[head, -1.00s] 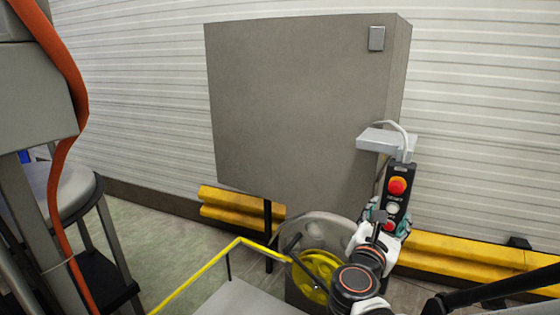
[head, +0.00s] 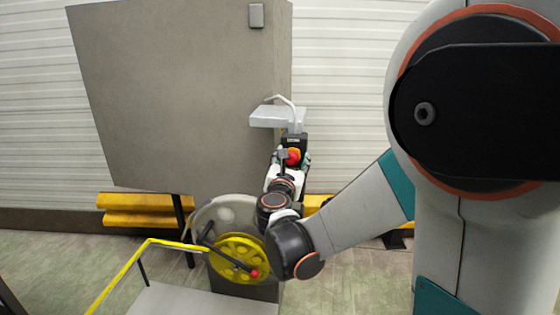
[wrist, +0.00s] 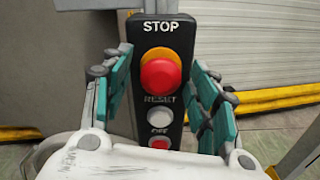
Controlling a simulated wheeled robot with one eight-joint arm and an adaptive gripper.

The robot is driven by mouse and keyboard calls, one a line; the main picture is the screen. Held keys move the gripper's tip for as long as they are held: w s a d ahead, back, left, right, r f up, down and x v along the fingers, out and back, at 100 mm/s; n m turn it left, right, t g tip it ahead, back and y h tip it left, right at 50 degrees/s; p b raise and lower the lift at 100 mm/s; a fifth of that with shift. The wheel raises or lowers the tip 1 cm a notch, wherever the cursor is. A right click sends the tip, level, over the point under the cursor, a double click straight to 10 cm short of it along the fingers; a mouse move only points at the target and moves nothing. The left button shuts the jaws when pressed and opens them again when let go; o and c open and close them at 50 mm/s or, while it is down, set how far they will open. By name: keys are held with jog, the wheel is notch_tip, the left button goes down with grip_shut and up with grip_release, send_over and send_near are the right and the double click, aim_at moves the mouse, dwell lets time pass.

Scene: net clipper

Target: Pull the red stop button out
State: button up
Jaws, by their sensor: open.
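The red stop button (wrist: 160,76) with its yellow collar is on the upper part of a black control box (wrist: 158,26), under the word STOP. In the head view the red button (head: 293,156) shows just above my wrist, partly covered. My gripper (wrist: 164,82) is open, with one teal finger pad left of the box and one right of it. In the wrist view the red button lies between the pads, with a gap on both sides. It also shows in the head view my gripper (head: 291,163) at the box.
Below the stop button are a white reset button (wrist: 159,112) and a small red off button (wrist: 159,143). A light grey bracket (head: 277,117) juts out above the box from a big grey cabinet (head: 170,90). A yellow wheel (head: 228,262) and yellow rail (head: 120,273) stand lower left.

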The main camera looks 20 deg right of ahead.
jog(key=shift+w+d, duration=0.15)
jog(key=shift+w, duration=0.05)
grip_shut()
jog(key=shift+s+a, duration=0.35)
jog(key=shift+s, duration=0.25)
grip_release()
